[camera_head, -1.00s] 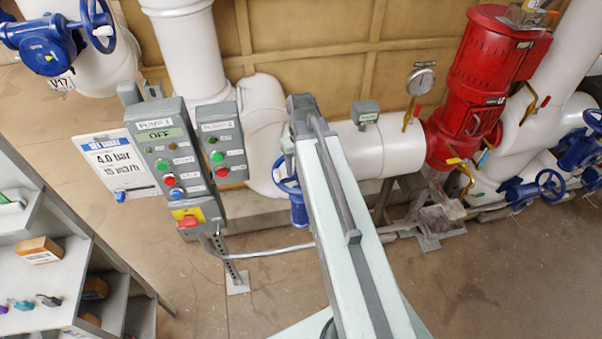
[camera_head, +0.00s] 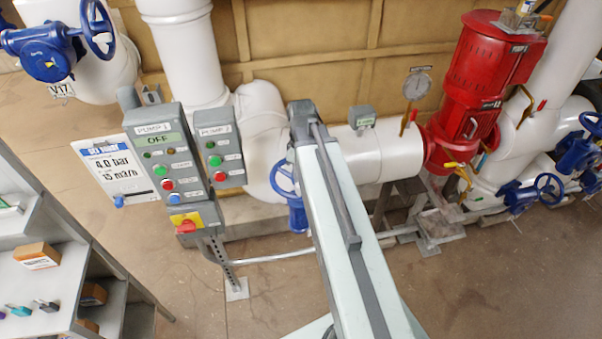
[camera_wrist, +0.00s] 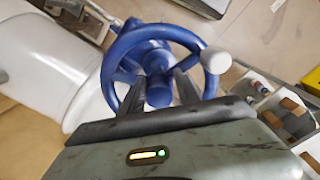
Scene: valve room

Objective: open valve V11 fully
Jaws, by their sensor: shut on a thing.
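A blue handwheel (camera_wrist: 157,75) with a white knob (camera_wrist: 216,60) on its rim fills the upper middle of the wrist view, in front of a white pipe. My gripper (camera_wrist: 158,88) reaches into the wheel, its two dark fingers on either side of the central hub and shut on the wheel. The exact contact points are hard to see. In the head view, a blue valve (camera_head: 297,213) with its handwheel (camera_head: 283,180) shows left of my arm, which partly covers it. My gripper is hidden there. No V11 label is readable.
Pump panels (camera_head: 165,160) stand left of my arm, with a 4.0 bar sign (camera_head: 108,168) beside them. A shelf (camera_head: 60,285) with boxes is at the lower left. A red pump (camera_head: 483,85) and blue valves are at right. V17 (camera_head: 45,60) is at upper left.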

